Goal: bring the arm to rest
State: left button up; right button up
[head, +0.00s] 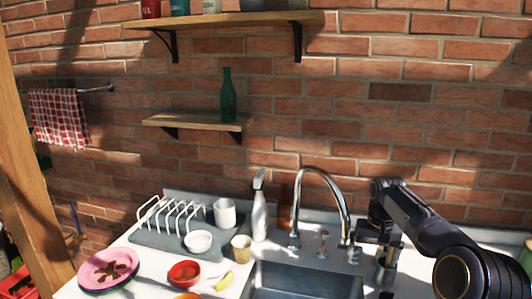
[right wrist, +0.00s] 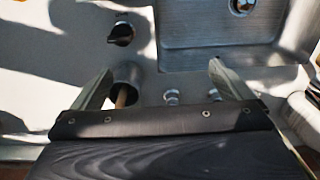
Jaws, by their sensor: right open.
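My right arm comes in from the right in the head view. My right gripper (head: 378,254) points down behind the right side of the sink (head: 300,282), close to the faucet (head: 325,185). In the right wrist view the two fingers of this gripper (right wrist: 158,78) are wide apart with nothing held between them. A round holder (right wrist: 127,98) with a wooden-looking handle in it shows below, beside the left finger. Whether the finger touches it I cannot tell. My left gripper is not in view.
A dish rack (head: 172,222), a white bowl (head: 198,242), a spray bottle (head: 260,212), a red bowl (head: 184,272) and stacked plates (head: 108,268) stand left of the sink. A shelf (head: 198,122) with a green bottle (head: 228,96) hangs on the brick wall.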

jog(key=s+r+t+y, duration=0.1)
jog(key=s+r, duration=0.3)
jog(key=s, duration=0.5)
jog(key=s+r+t+y, duration=0.1)
jog(key=s+r+t, duration=0.1)
jog(key=s+r, duration=0.5)
jog(key=s+a+f, duration=0.2)
jog(key=s+f, duration=0.1)
jog(key=s, duration=0.4)
jog(key=s+a+f+t+y, duration=0.1)
jog(key=s+a+f, duration=0.2)
jog(key=s, duration=0.4)
jog(key=s+a+f+n+t, duration=0.1)
jog(key=s+a+f, duration=0.2)
jog(key=s, duration=0.4)
jog(key=shift+s+a+f+y, duration=0.2)
jog(key=shift+s+f+y, duration=0.1)
jog(key=shift+s, duration=0.05)
